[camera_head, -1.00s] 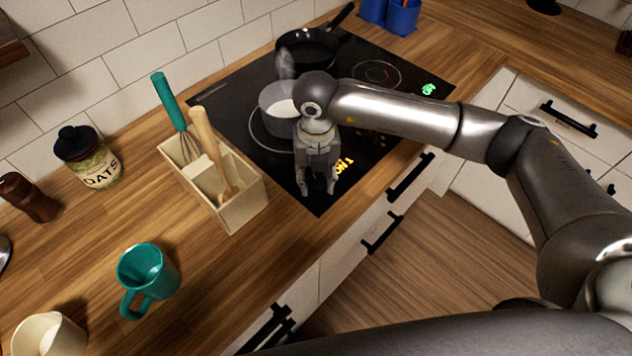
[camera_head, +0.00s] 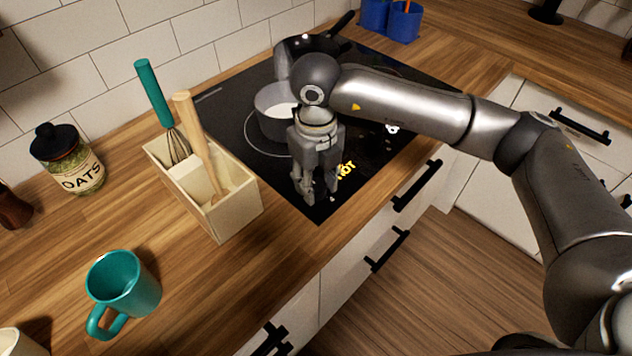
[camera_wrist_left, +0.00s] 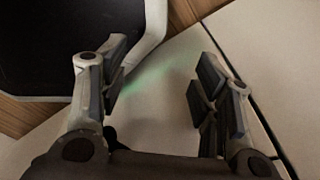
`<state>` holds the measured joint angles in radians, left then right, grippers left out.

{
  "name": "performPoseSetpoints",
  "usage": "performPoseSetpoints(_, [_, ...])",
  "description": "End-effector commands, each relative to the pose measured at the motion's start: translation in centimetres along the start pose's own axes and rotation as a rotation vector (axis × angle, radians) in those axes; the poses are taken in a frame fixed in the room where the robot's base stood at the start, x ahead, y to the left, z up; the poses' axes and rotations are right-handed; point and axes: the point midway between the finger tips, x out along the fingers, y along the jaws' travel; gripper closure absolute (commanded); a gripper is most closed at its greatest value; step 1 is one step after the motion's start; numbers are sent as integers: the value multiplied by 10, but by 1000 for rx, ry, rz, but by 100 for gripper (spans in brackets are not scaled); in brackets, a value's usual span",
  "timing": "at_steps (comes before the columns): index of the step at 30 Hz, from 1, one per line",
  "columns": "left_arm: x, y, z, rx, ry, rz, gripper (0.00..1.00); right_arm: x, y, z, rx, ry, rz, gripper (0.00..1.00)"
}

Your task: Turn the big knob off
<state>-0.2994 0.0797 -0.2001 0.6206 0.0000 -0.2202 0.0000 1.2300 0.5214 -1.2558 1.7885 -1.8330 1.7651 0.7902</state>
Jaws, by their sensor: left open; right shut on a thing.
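The black cooktop (camera_head: 225,112) is set in the wooden counter. My right gripper (camera_head: 318,199) points down at its front left corner, beside yellow lettering that reads HOT (camera_head: 346,170). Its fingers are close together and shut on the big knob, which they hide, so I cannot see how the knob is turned. My left gripper (camera_wrist_left: 160,85) shows in the left wrist view, open and empty between its fingers. It is not in the head view.
A pot (camera_head: 274,118) with white contents stands on the cooktop behind my right gripper. A cream utensil holder (camera_head: 235,215) with a whisk (camera_head: 156,95) is close on the left. A teal mug (camera_head: 125,283) and oats jar (camera_head: 75,165) stand farther left.

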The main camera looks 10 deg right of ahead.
Motion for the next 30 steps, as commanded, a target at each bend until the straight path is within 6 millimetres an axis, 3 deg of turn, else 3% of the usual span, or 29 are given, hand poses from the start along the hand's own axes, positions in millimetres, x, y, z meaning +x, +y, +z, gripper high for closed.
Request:
performPoseSetpoints(8, [0, 0, 0, 0, 0, 0, 42, 0, 0, 0, 0, 1, 0, 88])
performPoseSetpoints(9, [0, 0, 0, 0, 0, 0, 42, 0, 0, 0, 0, 1, 0, 61])
performPoseSetpoints(14, [0, 0, 0, 0, 0, 0, 42, 0, 0, 0, 0, 0, 0, 42])
performPoseSetpoints(24, [0, -2, 3, 0, -3, -2, 42, -2, 0, 0, 0, 0, 0, 42])
performPoseSetpoints(30, [0, -1, 2, 0, -2, -1, 42, -28, 0, 1, 0, -5, -1, 42])
